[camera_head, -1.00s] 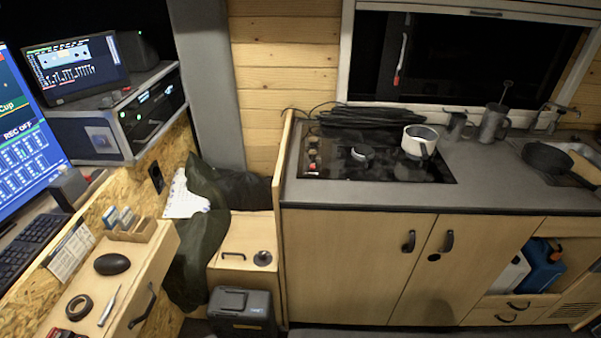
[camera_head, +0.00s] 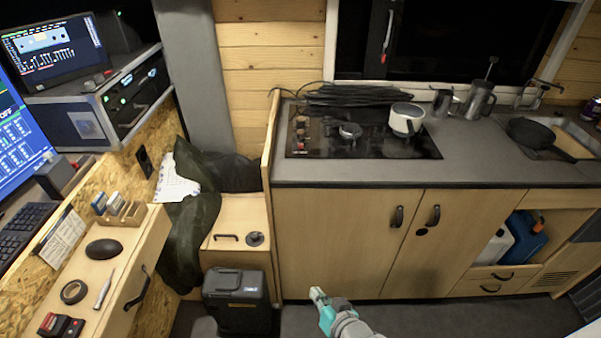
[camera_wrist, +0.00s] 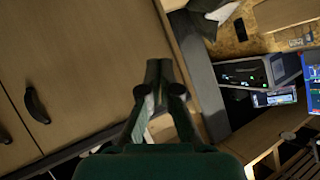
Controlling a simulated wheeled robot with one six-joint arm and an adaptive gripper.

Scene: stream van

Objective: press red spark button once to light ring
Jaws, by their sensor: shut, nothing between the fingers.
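The black cooktop (camera_head: 372,148) is set in the grey counter. A column of small controls (camera_head: 301,128) runs down its left edge. A small reddish spot there is too small to identify surely as the spark button. A bare burner ring (camera_head: 350,131) is beside the controls, with no flame visible. My gripper (camera_head: 318,293) is low in front of the cupboard doors, well below the counter and apart from the cooktop. In the wrist view my gripper (camera_wrist: 160,75) has its fingers together, with nothing held. The cooktop is not recognisable in that view.
A white pot (camera_head: 406,119) stands on the cooktop's right. Black cables (camera_head: 362,94) lie behind it. A wooden side panel (camera_head: 272,150) rises at the counter's left end. A dark case (camera_head: 236,297) stands on the floor, and an open drawer (camera_head: 130,268) juts out left.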

